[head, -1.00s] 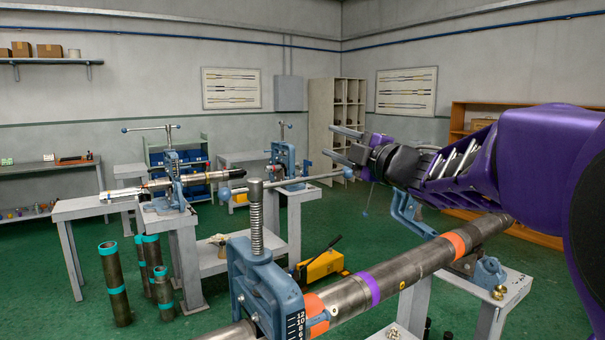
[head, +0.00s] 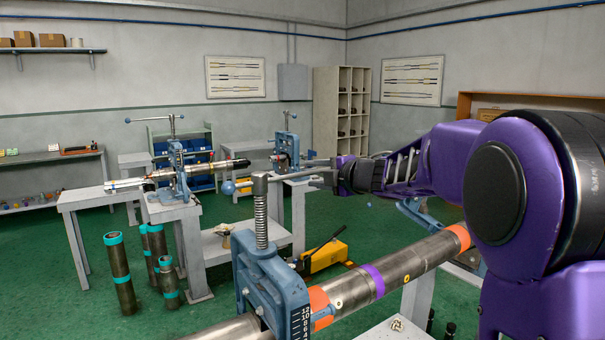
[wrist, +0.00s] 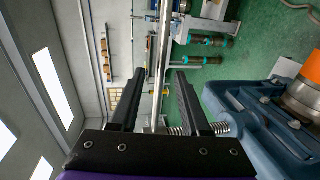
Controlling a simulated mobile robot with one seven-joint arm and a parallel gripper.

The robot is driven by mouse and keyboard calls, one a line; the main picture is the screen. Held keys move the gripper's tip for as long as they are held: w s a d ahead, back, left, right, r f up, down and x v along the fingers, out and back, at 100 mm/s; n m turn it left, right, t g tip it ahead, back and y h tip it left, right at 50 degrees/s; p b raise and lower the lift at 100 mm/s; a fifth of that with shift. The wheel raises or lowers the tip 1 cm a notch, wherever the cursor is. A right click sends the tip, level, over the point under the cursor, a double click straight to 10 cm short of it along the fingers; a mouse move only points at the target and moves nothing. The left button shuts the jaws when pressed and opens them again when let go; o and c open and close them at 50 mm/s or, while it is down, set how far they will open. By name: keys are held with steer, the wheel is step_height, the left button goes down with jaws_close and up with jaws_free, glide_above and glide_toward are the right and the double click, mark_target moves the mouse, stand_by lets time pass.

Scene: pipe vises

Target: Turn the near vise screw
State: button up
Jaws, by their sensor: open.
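The near vise (head: 270,285) is a blue yoke clamped over a long grey pipe (head: 405,268) with orange and purple bands. Its screw (head: 261,222) stands upright with a spring around it. A grey handle bar (head: 245,183) crosses the screw's top and has a blue ball (head: 228,187) at its left end. My gripper (head: 318,171) is open at the bar's right side, whose end ball is hidden. In the wrist view the bar (wrist: 163,50) runs between my two spread black fingers (wrist: 160,85), with gaps visible on both sides.
Two other blue vises, one at the left (head: 178,170) and one farther back (head: 287,150), stand on grey tables. A yellow pump (head: 325,255) and several teal-banded pipes (head: 120,270) stand on the green floor. A tall pale shelf (head: 340,115) is against the back wall.

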steer(key=x, duration=0.6)
steer(key=shift+w, duration=0.1)
steer(key=shift+c, duration=0.2)
jaws_close()
steer(key=shift+f, duration=0.1)
stand_by(1.0)
